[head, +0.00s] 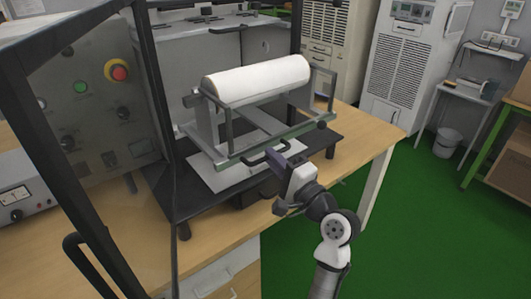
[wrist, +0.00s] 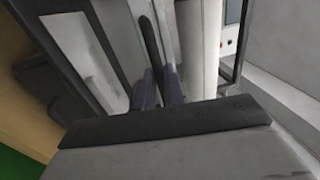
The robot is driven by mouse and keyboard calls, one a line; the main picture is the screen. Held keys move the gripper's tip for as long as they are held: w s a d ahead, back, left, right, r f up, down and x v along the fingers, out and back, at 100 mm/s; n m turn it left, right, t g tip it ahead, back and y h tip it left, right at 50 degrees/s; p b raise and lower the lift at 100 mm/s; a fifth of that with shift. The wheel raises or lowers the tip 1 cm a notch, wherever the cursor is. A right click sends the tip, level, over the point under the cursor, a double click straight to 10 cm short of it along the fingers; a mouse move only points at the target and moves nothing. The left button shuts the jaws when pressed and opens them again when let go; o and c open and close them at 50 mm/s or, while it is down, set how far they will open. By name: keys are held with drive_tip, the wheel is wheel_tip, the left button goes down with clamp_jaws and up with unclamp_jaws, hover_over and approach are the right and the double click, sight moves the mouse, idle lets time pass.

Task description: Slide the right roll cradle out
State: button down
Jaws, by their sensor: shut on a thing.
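The roll cradle (head: 283,134) is a grey metal frame holding a white roll (head: 258,78). It stands on the dark platform (head: 322,150) on the wooden bench. A black handle (head: 252,161) sits low on its front side. My gripper (head: 270,166) reaches in from the front right and is shut on this handle. In the wrist view, the purple-grey fingers of my gripper (wrist: 160,88) close around the dark handle bar (wrist: 150,48). The pale roll (wrist: 192,45) shows beside them. The fingertips' exact contact is partly hidden.
A dark-framed enclosure with a control panel (head: 105,95) stands at the left. The wooden bench (head: 372,145) has bare room to the right of the platform. Green floor (head: 420,220) is open at the right, with a white bin (head: 444,141) farther back.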

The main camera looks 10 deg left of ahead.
drive_tip(key=shift+s+d, duration=0.2)
drive_tip(key=c, duration=1.5)
unclamp_jaws()
drive_tip(key=b+v, duration=0.3)
drive_tip(key=v, duration=1)
drive_tip(key=shift+s+d, duration=0.3)
drive_tip(key=shift+f, duration=0.15)
